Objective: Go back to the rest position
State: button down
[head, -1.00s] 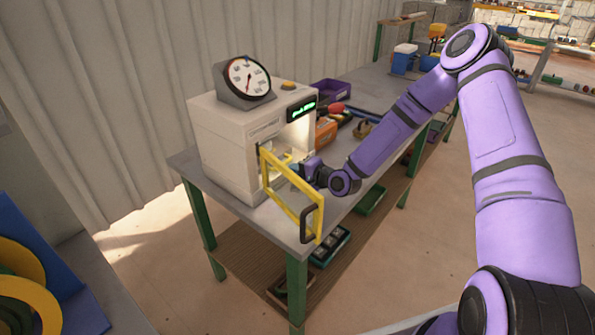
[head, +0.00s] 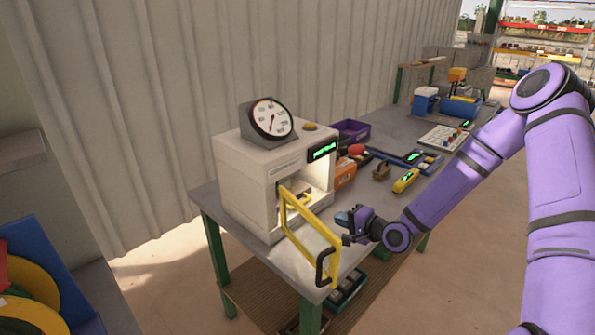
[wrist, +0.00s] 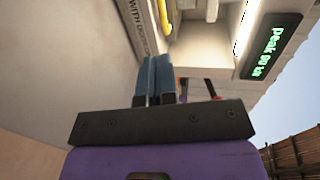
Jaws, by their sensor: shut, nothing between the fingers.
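My gripper (head: 343,217) is just outside the white block press (head: 245,178), to the right of its open yellow-framed door (head: 308,232). In the wrist view its two blue fingers (wrist: 154,75) are together with nothing between them. The press stands on the workbench, with a round dial gauge (head: 271,117) on top and a lit green display (head: 324,150) on its front. In the wrist view the display (wrist: 271,45) seems to read "Peak 90" and a unit. The lit chamber of the press is partly hidden by the door frame.
The grey bench (head: 207,196) holds a purple bin (head: 351,130), an orange box (head: 344,174), a yellow meter (head: 405,181) and several tools behind the press. A blue rack with yellow rings (head: 35,275) stands at the left. The floor right of the bench is clear.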

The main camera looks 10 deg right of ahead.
jog(key=s+d+r+n+g+h, duration=0.2)
jog(key=s+r+n+h, duration=0.1)
jog(key=r, duration=0.4)
jog(key=s+d+r+n+g+h, duration=0.1)
jog(key=s+d+r+n+h, duration=0.2)
jog(key=r, duration=0.4)
jog(key=s+d+r+n+g+h, duration=0.2)
jog(key=s+r+h, duration=0.15)
jog(key=r, duration=0.35)
jog(key=s+r+n+g, duration=0.1)
jog(key=s+r, duration=0.6)
jog(key=s, duration=0.5)
jog(key=s+r+n+g, duration=0.1)
jog(key=s+r, duration=0.5)
jog(key=s, duration=0.6)
jog(key=shift+s+a+r, duration=0.2)
jog(key=shift+a+r, duration=0.15)
jog(key=shift+a, duration=0.1)
jog(key=shift+w+n, duration=0.1)
jog(key=shift+n, duration=0.2)
